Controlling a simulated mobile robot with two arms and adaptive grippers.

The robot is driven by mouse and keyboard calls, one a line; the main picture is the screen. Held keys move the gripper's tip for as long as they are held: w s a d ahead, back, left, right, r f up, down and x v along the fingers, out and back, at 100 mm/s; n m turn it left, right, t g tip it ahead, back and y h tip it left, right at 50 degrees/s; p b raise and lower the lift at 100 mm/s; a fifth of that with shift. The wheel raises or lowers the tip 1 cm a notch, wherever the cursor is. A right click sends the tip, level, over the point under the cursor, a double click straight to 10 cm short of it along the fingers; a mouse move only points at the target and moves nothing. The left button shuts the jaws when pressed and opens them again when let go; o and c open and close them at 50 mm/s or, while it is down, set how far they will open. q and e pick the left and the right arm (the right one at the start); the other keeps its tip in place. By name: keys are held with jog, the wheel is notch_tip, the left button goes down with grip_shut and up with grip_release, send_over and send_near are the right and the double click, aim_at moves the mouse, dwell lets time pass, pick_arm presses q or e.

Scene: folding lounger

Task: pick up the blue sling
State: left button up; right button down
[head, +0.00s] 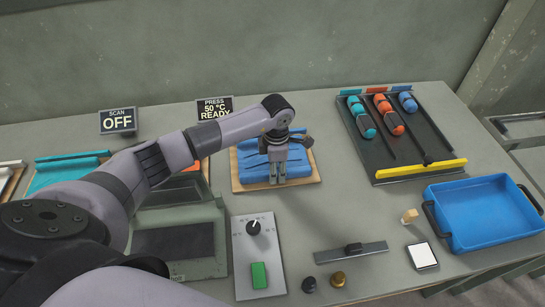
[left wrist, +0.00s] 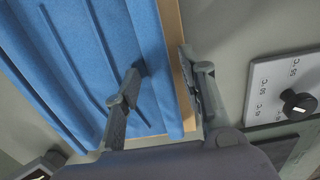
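The blue sling (head: 302,167) lies in folds on a light wooden board (head: 237,188) in the middle of the table. It also fills the left half of the left wrist view (left wrist: 75,55). My left gripper (head: 277,178) points down at the sling's near part. In the left wrist view my left gripper (left wrist: 160,62) is open, one finger over the blue cloth and the other just past its edge, by the wooden rim. A ridge of cloth lies between the fingers. Whether the fingertips touch the cloth is unclear. My right gripper is not in view.
A control panel (head: 241,246) with a black knob and green button stands in front of the board. A press (head: 180,225) is to the left. A dark rack (head: 395,135) and a blue bin (head: 485,212) are to the right. Small parts lie near the front.

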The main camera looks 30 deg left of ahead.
pick_arm(q)
jog(key=c, duration=0.8)
grip_shut()
jog(key=shift+r, duration=0.15)
